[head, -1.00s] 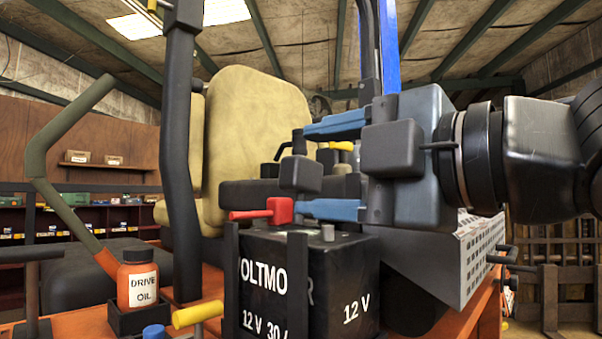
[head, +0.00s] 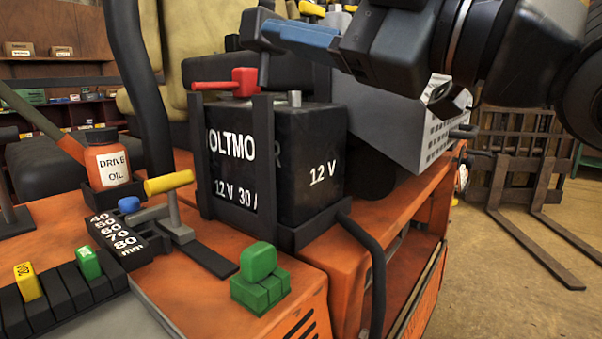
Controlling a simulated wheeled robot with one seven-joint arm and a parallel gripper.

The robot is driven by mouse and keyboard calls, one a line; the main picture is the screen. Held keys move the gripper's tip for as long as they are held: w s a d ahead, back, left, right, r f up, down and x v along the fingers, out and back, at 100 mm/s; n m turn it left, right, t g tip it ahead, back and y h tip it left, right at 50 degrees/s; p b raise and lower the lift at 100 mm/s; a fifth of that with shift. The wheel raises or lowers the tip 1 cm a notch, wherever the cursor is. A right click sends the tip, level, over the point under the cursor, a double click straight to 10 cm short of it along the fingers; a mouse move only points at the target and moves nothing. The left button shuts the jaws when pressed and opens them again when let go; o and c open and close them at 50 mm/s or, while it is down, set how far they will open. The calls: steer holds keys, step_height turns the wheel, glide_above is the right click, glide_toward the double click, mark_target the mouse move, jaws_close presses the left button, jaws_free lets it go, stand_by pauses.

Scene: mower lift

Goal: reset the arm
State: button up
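My gripper (head: 290,32) is at the top of the head view, partly cut off by the upper edge. One blue finger with a dark tip shows, above the black battery. The other finger is not clearly visible, so I cannot tell how far apart they are. My wrist and arm run off to the upper right. I see nothing held in the visible part.
Below the gripper stands a black 12 V battery (head: 318,165) with a red terminal clamp (head: 228,86). An orange drive oil bottle (head: 107,163), a yellow-handled lever (head: 170,184) and a green knob (head: 258,262) are on the orange mower body. Floor at right is open before a fork rack (head: 512,150).

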steer(key=w+d+f+m+t+h+p, duration=0.1)
steer(key=d+f+m+t+h, duration=0.65)
steer(key=m, duration=0.75)
steer(key=s+d+f+m+t+h, duration=0.1)
steer(key=s+d+f+m+h, duration=0.15)
steer(key=f, duration=0.35)
steer(key=s+d+f+m+h+p, duration=0.1)
steer(key=f+m+h, duration=0.15)
steer(key=f, duration=0.35)
steer(key=s+d+f+m+t+h, duration=0.1)
steer(key=s+d+f+m+h, duration=0.1)
steer(key=f+m, duration=0.3)
steer(key=s+d+f+g+h, duration=0.3)
steer(key=s+f, duration=0.8)
steer(key=f, duration=0.1)
steer(key=s+d+f+g, duration=0.2)
steer(key=s, duration=0.7)
steer(key=s+d+f+n+g+p, duration=0.1)
steer(key=s+d+f+g, duration=0.1)
steer(key=s, duration=0.7)
steer(key=shift+d+f+n, duration=0.2)
steer(key=shift+f+n, duration=0.1)
steer(key=shift+f, duration=0.45)
steer(key=shift+y, duration=0.25)
